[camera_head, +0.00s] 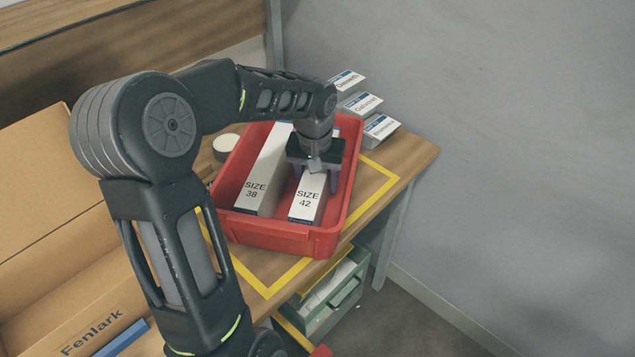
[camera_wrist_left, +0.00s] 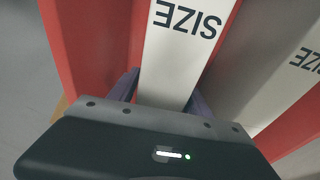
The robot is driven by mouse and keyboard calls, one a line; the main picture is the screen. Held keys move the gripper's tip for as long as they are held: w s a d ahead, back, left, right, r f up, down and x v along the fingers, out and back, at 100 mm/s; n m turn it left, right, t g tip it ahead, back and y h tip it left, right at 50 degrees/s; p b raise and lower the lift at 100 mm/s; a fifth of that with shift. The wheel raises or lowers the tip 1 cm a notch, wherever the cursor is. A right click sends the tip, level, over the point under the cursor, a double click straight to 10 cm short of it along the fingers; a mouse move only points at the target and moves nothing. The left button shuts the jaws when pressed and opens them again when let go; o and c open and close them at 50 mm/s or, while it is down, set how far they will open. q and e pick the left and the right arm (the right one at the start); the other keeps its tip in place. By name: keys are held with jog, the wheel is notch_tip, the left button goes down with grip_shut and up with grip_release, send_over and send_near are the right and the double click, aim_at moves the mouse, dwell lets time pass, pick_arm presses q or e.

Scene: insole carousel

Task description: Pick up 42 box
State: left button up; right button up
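The 42 box (camera_head: 306,205) is a long white box labelled "SIZE 42", lying in a red tray (camera_head: 270,236). My left gripper (camera_head: 315,182) is above it, pointing down, with a finger along each long side. In the left wrist view the box (camera_wrist_left: 180,55) runs between the two fingers (camera_wrist_left: 162,96) of the gripper. The fingers are very close to its sides, but whether they press on it is unclear. The gripper body hides the far end of the box. My right gripper is not in view.
A white "SIZE 38" box (camera_head: 262,183) lies left of the 42 box in the tray. A round white item (camera_head: 226,143) and several labelled holders (camera_head: 362,104) are near the tray. A cardboard Fenlark box (camera_head: 50,290) is at left. A green bin (camera_head: 330,305) is below.

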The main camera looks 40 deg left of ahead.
pick_arm(q)
grip_shut()
dwell(0.4)
notch_tip(320, 180, up, 10)
jog(key=shift+b, duration=0.35)
dwell(0.6)
